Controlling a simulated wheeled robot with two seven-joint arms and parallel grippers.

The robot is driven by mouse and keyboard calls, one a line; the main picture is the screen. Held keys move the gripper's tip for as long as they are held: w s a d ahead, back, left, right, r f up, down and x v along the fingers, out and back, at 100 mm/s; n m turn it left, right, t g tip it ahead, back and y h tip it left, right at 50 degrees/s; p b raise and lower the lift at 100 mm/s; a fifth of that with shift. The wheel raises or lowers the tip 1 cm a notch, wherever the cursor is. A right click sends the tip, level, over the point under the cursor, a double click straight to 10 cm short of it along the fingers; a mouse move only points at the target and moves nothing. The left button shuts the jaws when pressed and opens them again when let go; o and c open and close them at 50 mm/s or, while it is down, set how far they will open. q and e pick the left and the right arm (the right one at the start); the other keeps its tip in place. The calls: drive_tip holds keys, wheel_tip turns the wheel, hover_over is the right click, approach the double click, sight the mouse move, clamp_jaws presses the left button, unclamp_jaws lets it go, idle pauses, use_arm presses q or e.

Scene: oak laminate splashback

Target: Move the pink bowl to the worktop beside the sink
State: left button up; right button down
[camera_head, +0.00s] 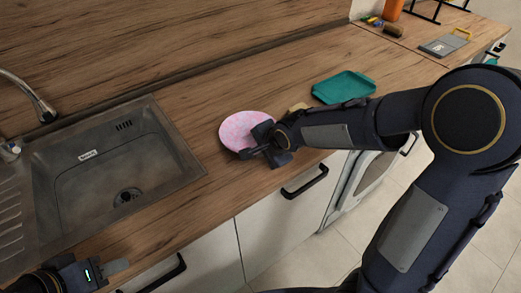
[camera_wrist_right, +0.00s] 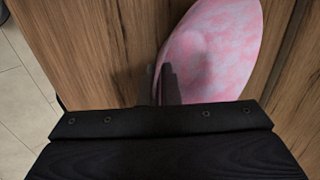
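The pink bowl (camera_head: 239,127), mottled pink and white, is on or just above the wooden worktop to the right of the sink (camera_head: 182,150); I cannot tell if it touches the wood. My right gripper (camera_head: 262,147) is at its near right rim. In the right wrist view the bowl (camera_wrist_right: 218,50) fills the upper middle, and the fingers of my right gripper (camera_wrist_right: 163,86) are close together, one on either side of its rim. My left gripper (camera_head: 117,267) is at the lower left, in front of the sink, apart from the bowl; its opening is unclear.
A teal tray (camera_head: 344,87) lies behind my right arm, with a small yellowish item (camera_head: 298,107) beside it. A tap (camera_head: 32,97) stands at the sink. An orange container (camera_head: 393,9) and a grey board (camera_head: 445,45) are farther back. Bare worktop (camera_head: 207,197) lies in front of the bowl.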

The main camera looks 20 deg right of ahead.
drive_tip(key=shift+f, duration=0.2)
drive_tip(key=c, duration=1.6)
unclamp_jaws()
drive_tip(key=shift+c, duration=0.2)
drive_tip(key=shift+r, duration=0.1)
drive_tip(key=shift+r, duration=0.25)
drive_tip(key=v, duration=1.1)
drive_tip(key=s+d+f+n, duration=0.1)
drive_tip(key=s+n, duration=0.5)
drive_tip(key=s, duration=0.3)
drive_tip(key=s+d+f+n+g+y, duration=0.1)
drive_tip(key=s+d+n, duration=0.1)
drive_tip(key=s+n, duration=0.4)
drive_tip(key=s, duration=0.4)
drive_tip(key=shift+d+f+p, duration=0.25)
drive_tip(key=shift+d+p, duration=0.05)
drive_tip(key=shift+p, duration=0.05)
